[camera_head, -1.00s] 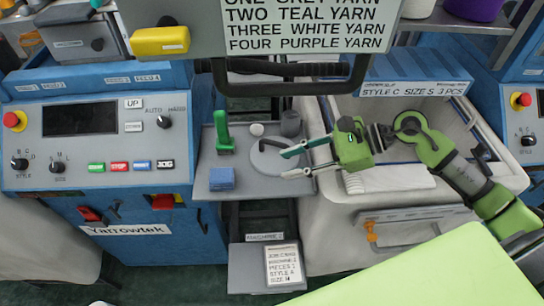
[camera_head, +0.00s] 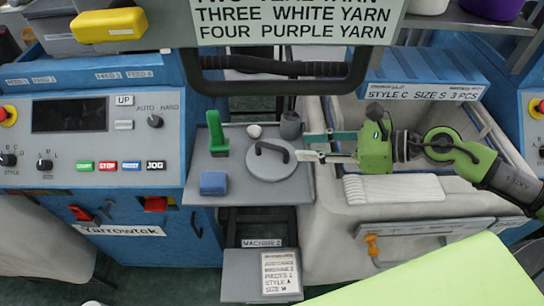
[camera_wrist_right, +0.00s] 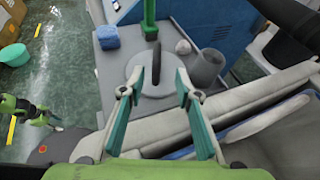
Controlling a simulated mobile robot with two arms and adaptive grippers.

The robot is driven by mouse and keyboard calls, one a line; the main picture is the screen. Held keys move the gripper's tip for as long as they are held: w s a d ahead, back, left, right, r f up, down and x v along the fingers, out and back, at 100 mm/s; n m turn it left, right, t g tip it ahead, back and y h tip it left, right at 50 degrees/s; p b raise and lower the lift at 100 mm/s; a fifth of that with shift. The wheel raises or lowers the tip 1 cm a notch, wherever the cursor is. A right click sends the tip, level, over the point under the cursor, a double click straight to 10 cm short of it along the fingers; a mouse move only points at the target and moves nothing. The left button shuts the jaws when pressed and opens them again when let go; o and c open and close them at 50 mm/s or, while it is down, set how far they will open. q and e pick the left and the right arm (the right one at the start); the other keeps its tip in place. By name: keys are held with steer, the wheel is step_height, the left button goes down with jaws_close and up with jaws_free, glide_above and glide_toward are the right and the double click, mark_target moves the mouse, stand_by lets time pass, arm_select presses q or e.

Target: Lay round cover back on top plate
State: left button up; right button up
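The round cover (camera_head: 271,160) is a grey disc with a dark arched handle (camera_head: 272,148).
A blue block (camera_head: 213,183), a small white ball (camera_head: 254,131) and a grey cup (camera_head: 290,125) stand around the cover. A black bar (camera_head: 280,86) spans above. The control panel (camera_head: 85,135) is at left.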

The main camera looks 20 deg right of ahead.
mark_target(276, 146)
steer(key=shift+x, duration=1.05)
steer(key=shift+w+a, duration=0.25)
steer(key=shift+a, duration=0.05)
steer(key=shift+p+x, duration=0.5)
steer(key=shift+x, duration=0.55)
steer(key=shift+a, duration=0.25)
steer(key=p+x, duration=0.2)
steer(key=x, duration=0.2)
steer(key=shift+s+a+p, duration=0.1)
steer(key=shift+a+p, duration=0.05)
steer(key=shift+p, duration=0.25)
steer(key=shift+w+a+f, duration=0.2)
steer(key=shift+a+f, duration=0.05)
steer(key=shift+r, duration=0.1)
jaws_close()
